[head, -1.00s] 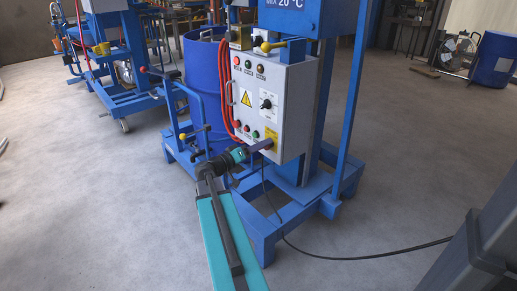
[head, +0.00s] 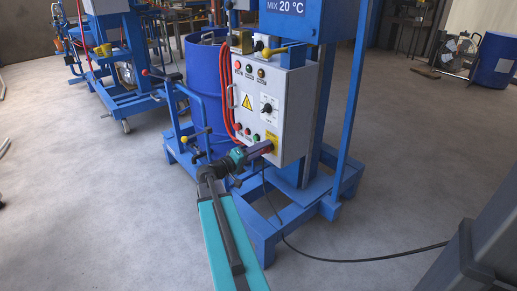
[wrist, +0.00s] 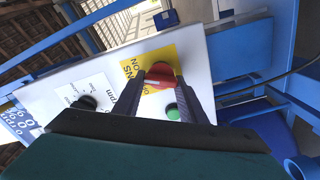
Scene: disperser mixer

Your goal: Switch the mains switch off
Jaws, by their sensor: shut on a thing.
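The mains switch is a red rotary knob (wrist: 160,76) on a yellow plate (wrist: 132,68) on the front of the grey control box (head: 292,120). In the head view the yellow plate (head: 272,141) is at the box's lower right corner, and my gripper (head: 267,148) reaches it from the left and hides most of the knob. In the wrist view my gripper (wrist: 162,88) has one finger on each side of the red knob and is shut on it. A white mark shows on the knob's face. The plate's lettering is only partly readable.
A green button (wrist: 172,112) sits close beside the switch, between my fingers in the wrist view. A black selector knob (head: 266,109) is higher on the box. Red hose (head: 231,90) hangs at its left. A black cable (head: 350,260) lies on the floor.

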